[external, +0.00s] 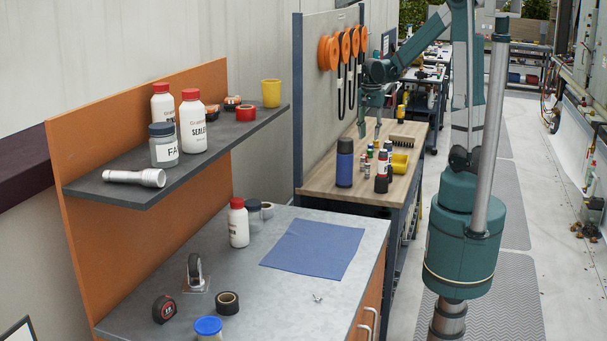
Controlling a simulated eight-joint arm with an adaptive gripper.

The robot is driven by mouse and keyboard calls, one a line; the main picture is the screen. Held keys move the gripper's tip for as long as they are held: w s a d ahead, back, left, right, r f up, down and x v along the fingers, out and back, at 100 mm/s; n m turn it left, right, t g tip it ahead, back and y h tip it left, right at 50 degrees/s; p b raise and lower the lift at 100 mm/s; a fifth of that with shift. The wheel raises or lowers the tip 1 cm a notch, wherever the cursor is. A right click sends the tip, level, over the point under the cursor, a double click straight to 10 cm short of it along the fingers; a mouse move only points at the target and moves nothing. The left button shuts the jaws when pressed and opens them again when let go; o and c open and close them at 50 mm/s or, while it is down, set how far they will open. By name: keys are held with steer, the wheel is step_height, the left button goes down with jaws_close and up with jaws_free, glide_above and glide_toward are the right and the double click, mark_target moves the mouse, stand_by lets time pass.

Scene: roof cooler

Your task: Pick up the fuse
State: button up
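My gripper (370,134) hangs above the wooden-topped bench (325,188) in the middle of the view, pointing down. Its two fingers look apart with nothing visible between them. Below it and slightly right stand several small cylindrical items (367,163) with coloured tops, close together. I cannot tell whether one of them is the fuse; they are too small to make out. The gripper appears apart from them.
A dark blue bottle (344,165) stands left of the small items. Darker red-banded bottles (381,175), a yellow bin (400,162) and a brush (402,139) are to the right. Orange reels (329,53) hang on the panel behind. A blue cloth (314,249) lies on the nearer grey bench.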

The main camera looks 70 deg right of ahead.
mark_target(368, 164)
step_height(368, 164, down, 11)
steer(key=shift+r, duration=0.1)
stand_by(0.5)
steer(key=shift+f, duration=1.4)
steer(key=shift+f, duration=0.1)
steer(key=shift+a+f+b, duration=0.1)
steer(key=shift+f+b, duration=0.3)
steer(key=shift+f, duration=2.1)
steer(key=shift+c, duration=0.6)
steer(key=c, duration=0.9)
